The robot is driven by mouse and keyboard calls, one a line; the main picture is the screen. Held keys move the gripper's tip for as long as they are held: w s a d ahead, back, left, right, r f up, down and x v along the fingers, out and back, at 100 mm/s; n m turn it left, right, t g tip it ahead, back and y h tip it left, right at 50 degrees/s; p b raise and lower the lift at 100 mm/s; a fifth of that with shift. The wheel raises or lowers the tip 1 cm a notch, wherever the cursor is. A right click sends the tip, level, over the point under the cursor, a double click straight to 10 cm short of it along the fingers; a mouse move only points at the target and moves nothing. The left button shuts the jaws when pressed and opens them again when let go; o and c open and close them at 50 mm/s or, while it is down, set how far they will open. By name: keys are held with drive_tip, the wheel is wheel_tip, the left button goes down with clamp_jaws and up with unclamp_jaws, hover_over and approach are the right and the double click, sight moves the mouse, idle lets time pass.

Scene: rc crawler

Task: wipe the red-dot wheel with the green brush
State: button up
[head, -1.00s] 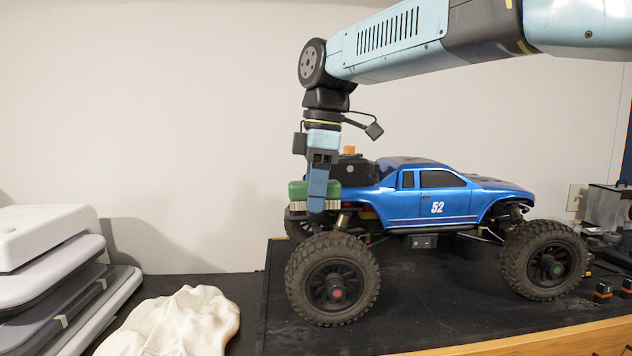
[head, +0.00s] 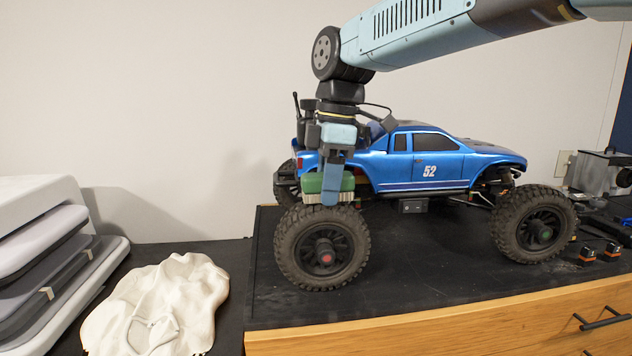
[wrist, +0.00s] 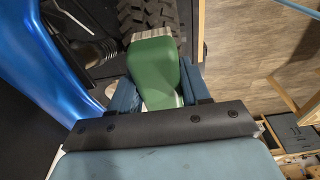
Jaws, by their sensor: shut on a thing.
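My gripper (head: 330,184) is shut on the green brush (head: 312,184), which has pale bristles pointing down. The red-dot wheel (head: 300,262) is the truck's near left wheel in the head view, with a red hub centre. The brush is right over the top of this tyre, its bristles at or very near the tread; I cannot tell if they touch. In the wrist view the green brush (wrist: 156,72) sits between my two blue fingers, with the wheel's tread (wrist: 148,14) just beyond it. The blue truck (head: 440,165), marked 52, stands on the black mat (head: 400,285).
The other near wheel (head: 534,224) has a green hub dot. A white cloth (head: 165,305) lies at the left, beside stacked grey cases (head: 50,250). Small black-and-orange parts (head: 588,254) sit at the right. Wooden drawers (head: 500,330) form the front edge.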

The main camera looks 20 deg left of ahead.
sight(303, 175)
drive_tip(key=shift+w+d, duration=0.25)
drive_tip(key=shift+d, duration=0.3)
drive_tip(key=shift+w+d, duration=0.25)
drive_tip(key=shift+d, duration=0.3)
drive_tip(key=shift+a, duration=0.15)
drive_tip(key=shift+s+a, duration=0.2)
drive_tip(key=shift+a, duration=0.2)
drive_tip(key=shift+s+a+r, duration=0.1)
drive_tip(key=shift+s+a, duration=0.2)
drive_tip(key=shift+a, duration=0.25)
drive_tip(key=a, duration=0.1)
drive_tip(key=s+a, duration=0.1)
drive_tip(key=a, duration=0.1)
drive_tip(key=shift+s+a+f, duration=0.2)
drive_tip(key=shift+s+a, duration=0.15)
drive_tip(key=shift+s+a+r, duration=0.1)
drive_tip(key=shift+a+r, duration=0.05)
drive_tip(key=shift+r, duration=3.95)
